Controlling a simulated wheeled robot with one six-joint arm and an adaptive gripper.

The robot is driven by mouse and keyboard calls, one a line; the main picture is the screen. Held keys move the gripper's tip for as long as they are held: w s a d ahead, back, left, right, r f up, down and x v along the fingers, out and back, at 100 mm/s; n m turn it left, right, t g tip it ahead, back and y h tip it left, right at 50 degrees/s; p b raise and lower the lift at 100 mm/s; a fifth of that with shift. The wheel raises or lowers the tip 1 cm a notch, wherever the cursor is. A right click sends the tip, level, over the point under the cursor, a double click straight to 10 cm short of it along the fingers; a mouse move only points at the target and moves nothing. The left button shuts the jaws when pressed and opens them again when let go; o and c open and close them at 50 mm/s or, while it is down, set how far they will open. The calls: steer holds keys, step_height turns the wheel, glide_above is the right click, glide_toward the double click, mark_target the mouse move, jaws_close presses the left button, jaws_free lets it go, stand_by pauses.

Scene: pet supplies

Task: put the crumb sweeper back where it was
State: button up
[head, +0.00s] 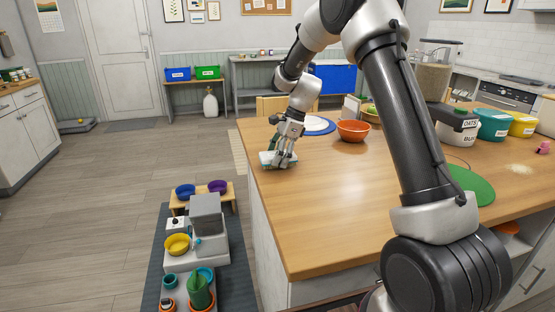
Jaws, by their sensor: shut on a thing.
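The fingers hide part of the sweeper. It is at or just above the tabletop (310,205); I cannot tell whether it touches. Pale crumbs (519,169) lie on the right part of the table.
A white plate on a blue mat (327,130) and an orange bowl (353,131) stand behind my gripper. A green mat (470,186) and several food tubs (492,125) are at the right. The middle front of the table is clear.

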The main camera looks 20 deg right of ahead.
steer(key=shift+f, duration=0.6)
steer(key=shift+f, duration=0.15)
steer(key=o, duration=1)
